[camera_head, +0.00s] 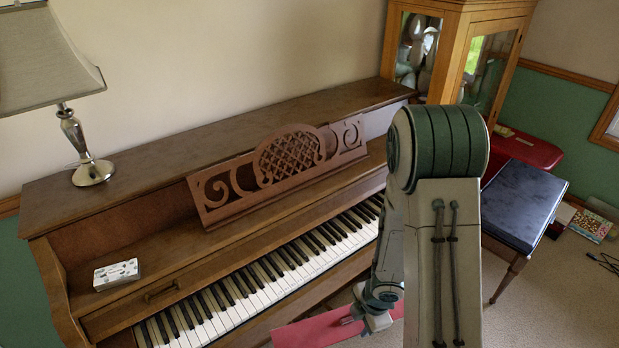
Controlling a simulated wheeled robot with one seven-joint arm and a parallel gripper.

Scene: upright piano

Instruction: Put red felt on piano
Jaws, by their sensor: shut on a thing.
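The red felt (308,331) is a long flat red strip at the bottom middle, in front of the keyboard and lower than it in the picture. My gripper (352,319) is at the felt's upper right part, shut on it. The fingertips are small and partly hidden, so the exact grip is hard to see. My arm hides the felt's right end. The upright piano (130,184) is brown, with its keys (270,279) bare and its carved music stand (285,168) upright.
A lamp (88,163) stands on the piano's top left. A small white box (117,273) lies on the left shelf by the keys. A dark-topped bench (525,200), a red case (530,150) and a glass cabinet (470,45) are at the right. Carpet (555,300) is open at lower right.

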